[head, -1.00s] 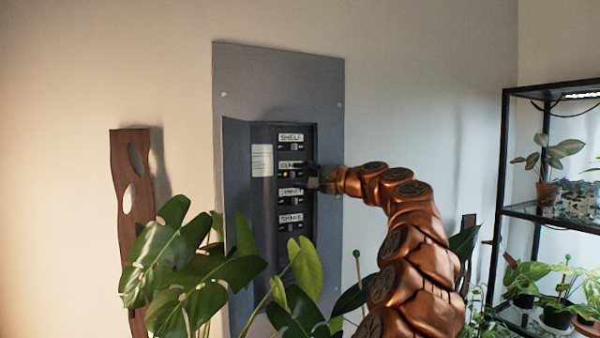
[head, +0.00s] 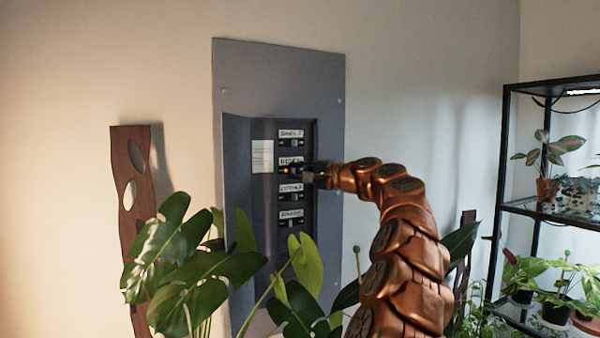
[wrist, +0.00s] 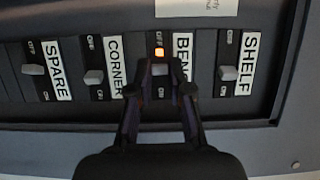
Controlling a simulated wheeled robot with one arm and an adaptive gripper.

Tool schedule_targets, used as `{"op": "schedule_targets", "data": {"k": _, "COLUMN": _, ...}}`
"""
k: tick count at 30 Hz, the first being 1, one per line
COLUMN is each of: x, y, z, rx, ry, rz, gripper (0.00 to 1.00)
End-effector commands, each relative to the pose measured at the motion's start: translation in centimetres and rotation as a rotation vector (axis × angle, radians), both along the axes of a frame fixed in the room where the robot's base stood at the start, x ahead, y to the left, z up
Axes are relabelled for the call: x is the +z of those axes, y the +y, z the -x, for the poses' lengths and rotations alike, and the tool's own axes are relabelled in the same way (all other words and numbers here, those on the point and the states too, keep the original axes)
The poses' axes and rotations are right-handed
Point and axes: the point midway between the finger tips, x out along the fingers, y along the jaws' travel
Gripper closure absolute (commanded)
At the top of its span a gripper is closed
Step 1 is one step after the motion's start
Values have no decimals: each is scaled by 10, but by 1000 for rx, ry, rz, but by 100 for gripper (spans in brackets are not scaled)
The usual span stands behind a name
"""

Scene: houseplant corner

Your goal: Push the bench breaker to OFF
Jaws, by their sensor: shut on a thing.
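The breaker panel (head: 262,215) is a grey box on the wall with a column of labelled breakers. In the wrist view the bench breaker (wrist: 160,69) has a pale lever below a lit orange lamp (wrist: 160,52). Its label is partly hidden by my right finger. My gripper (wrist: 161,74) is shut on the bench breaker's lever, one fingertip at each side. In the head view my gripper (head: 308,173) reaches the bench row from the right and covers its lever.
The shelf breaker (wrist: 228,73) and corner breaker (wrist: 94,77) sit close on either side, with the spare breaker (wrist: 34,70) farther left. Monstera leaves (head: 200,275) stand before the panel's lower part. A black plant rack (head: 505,200) stands at right.

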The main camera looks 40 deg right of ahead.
Motion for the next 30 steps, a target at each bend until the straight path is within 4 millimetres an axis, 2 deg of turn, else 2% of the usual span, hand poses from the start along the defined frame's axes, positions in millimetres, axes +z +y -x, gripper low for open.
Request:
{"op": "schedule_targets", "data": {"k": 11, "x": -3, "y": 2, "z": -2, "rx": -39, "ry": 2, "rz": -5, "gripper": 100}}
{"op": "schedule_targets", "data": {"k": 30, "x": 0, "y": 10, "z": -4, "rx": -280, "ry": 3, "rz": -3, "gripper": 100}}
